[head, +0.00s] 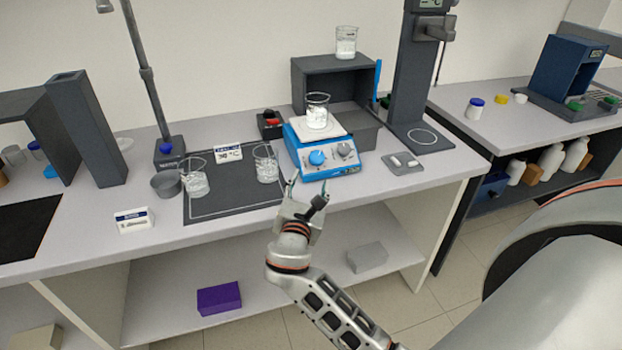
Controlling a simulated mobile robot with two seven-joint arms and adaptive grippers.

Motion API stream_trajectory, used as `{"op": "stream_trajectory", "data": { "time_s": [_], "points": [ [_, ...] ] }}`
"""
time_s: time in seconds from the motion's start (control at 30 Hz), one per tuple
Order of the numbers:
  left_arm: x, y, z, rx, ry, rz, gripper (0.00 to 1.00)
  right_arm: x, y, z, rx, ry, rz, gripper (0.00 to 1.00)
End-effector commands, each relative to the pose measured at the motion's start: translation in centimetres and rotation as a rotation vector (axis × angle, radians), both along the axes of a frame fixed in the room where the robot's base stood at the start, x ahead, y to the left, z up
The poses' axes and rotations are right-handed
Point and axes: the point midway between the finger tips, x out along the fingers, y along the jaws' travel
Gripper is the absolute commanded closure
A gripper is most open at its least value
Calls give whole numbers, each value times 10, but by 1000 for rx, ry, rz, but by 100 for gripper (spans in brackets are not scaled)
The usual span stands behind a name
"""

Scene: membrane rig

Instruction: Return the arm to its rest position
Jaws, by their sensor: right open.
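My right arm reaches up from the lower right toward the bench's front edge. My right gripper (311,187) is open and empty, with its fingers pointing at the bench. It shows just in front of the blue stirrer hotplate (325,165), and I cannot tell whether it touches anything. A glass beaker with white contents (317,112) stands on the hotplate's top plate. Another beaker (266,165) stands on the dark mat (232,203), left of the gripper. A further beaker (196,179) stands on the mat's left part. My left gripper is not in view.
Behind the hotplate is a dark open box (312,75) with a beaker (346,42) on top. A tall column stand (413,75) is at right, with a small grey tray (402,164) before it. The lower shelf (170,290) holds a purple box (219,298). Floor (440,310) shows at right.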

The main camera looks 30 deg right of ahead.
Motion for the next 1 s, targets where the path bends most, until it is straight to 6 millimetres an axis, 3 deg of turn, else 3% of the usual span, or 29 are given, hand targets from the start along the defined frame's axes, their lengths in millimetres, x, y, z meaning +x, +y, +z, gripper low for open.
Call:
{"op": "stream_trajectory", "data": {
  "time_s": [0.57, 0.67, 0.83, 1.0],
  "points": [
    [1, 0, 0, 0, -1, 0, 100, -6, -3, -6, 37, -7, -5, 52],
    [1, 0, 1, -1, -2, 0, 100, -27, -13, -25, 174, -40, -29, 52],
    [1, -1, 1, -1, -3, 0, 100, -97, -35, -76, 612, -157, -143, 52],
    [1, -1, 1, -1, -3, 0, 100, -160, -39, -106, 990, -272, -288, 52]
  ]
}}
